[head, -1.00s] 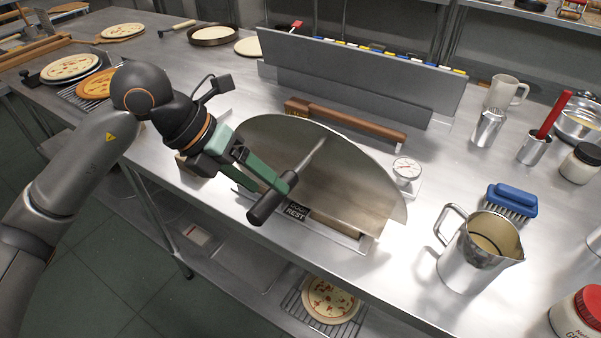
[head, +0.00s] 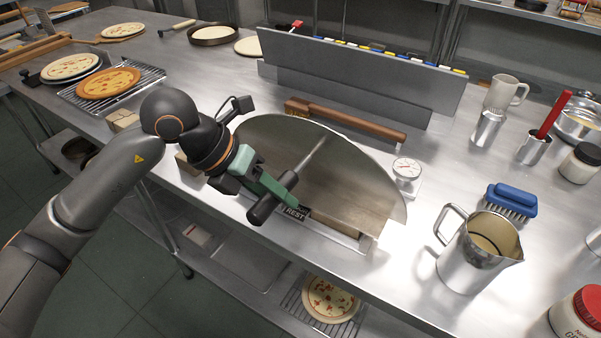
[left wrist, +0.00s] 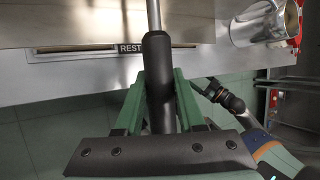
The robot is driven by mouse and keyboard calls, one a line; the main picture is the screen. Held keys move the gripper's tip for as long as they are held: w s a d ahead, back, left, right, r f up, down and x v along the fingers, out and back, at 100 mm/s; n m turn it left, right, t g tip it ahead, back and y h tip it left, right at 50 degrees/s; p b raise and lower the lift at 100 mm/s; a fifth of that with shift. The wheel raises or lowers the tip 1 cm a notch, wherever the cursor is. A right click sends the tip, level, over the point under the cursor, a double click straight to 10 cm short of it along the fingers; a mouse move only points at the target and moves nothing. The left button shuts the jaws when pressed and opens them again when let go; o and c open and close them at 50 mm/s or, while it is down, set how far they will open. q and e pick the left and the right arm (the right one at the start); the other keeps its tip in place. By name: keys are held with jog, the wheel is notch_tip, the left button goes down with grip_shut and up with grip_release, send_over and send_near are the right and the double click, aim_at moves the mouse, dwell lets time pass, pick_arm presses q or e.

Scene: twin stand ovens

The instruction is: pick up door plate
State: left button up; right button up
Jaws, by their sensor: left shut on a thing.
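The door plate (head: 357,172) is a large half-round metal sheet with a rod and a black handle (head: 273,198). It stands tilted on the steel table, its lower edge at a rest labelled "REST" (head: 296,213). My left gripper (head: 279,190), with green fingers, is shut on the black handle. In the left wrist view the handle (left wrist: 158,85) lies between the two green fingers, and the rod runs up from it to the plate. The fingers hide part of the handle and label in the head view. In the left wrist view, my right gripper is not clearly visible.
A wooden-handled brush (head: 345,119) lies behind the plate, before an upright grey panel (head: 360,75). A dial gauge (head: 407,169), a blue brush (head: 513,200) and a steel pitcher (head: 478,255) stand to the right. Pizzas (head: 108,82) lie at the left.

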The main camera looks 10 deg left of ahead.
pick_arm(q)
grip_shut()
dwell(0.7)
jog(key=shift+w+r, duration=0.1)
jog(key=shift+r, duration=0.05)
